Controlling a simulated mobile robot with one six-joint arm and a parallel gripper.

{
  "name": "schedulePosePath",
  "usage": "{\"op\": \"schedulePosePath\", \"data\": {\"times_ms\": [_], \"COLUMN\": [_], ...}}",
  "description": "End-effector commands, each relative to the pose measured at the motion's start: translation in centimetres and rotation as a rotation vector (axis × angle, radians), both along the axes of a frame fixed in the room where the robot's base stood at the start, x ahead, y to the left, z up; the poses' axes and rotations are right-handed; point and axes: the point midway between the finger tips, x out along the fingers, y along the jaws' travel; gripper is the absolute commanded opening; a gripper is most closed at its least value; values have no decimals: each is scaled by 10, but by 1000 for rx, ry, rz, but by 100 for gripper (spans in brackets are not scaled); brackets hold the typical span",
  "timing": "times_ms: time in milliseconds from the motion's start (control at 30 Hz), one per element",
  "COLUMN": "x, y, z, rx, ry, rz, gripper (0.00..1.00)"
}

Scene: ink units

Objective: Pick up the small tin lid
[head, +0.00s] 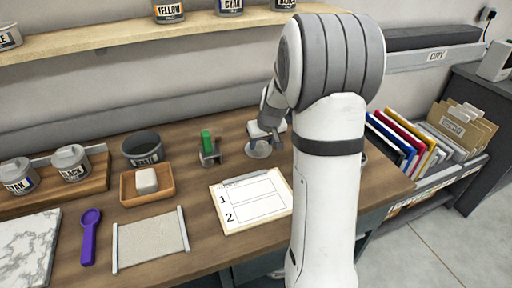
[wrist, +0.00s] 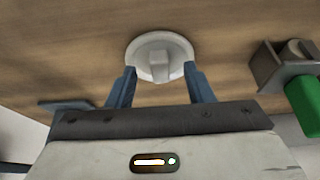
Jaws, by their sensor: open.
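The small tin lid (wrist: 176,44) is a pale round disc with a raised block-like knob at its middle. It lies flat on the wooden bench in the wrist view. In the head view the lid (head: 258,152) sits behind the clipboard, partly hidden by my gripper (head: 265,141). My gripper also shows in the wrist view (wrist: 161,82). Its two blue-grey fingers are open, one to each side of the knob's line and near the lid's near edge. Nothing is held between them. I cannot tell how high the fingertips are above the lid.
A green-handled tool in a grey holder (head: 210,158) stands just left of the lid. A clipboard (head: 230,222), a wooden tray with a white block (head: 128,194) and a dark tub (head: 142,148) are nearby. My arm hides the bench's right part.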

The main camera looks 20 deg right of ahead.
Motion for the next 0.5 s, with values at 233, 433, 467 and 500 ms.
{"op": "schedulePosePath", "data": {"times_ms": [233,433,467,500], "x": [12,12,12,12], "y": [-1,-1,-1,-1], "z": [-24,-25,-25,-25], "rx": [0,-1,-1,-1], "ry": [2,0,0,0], "rz": [-1,-1,-1,-1], "gripper": [47,47,47,45]}}
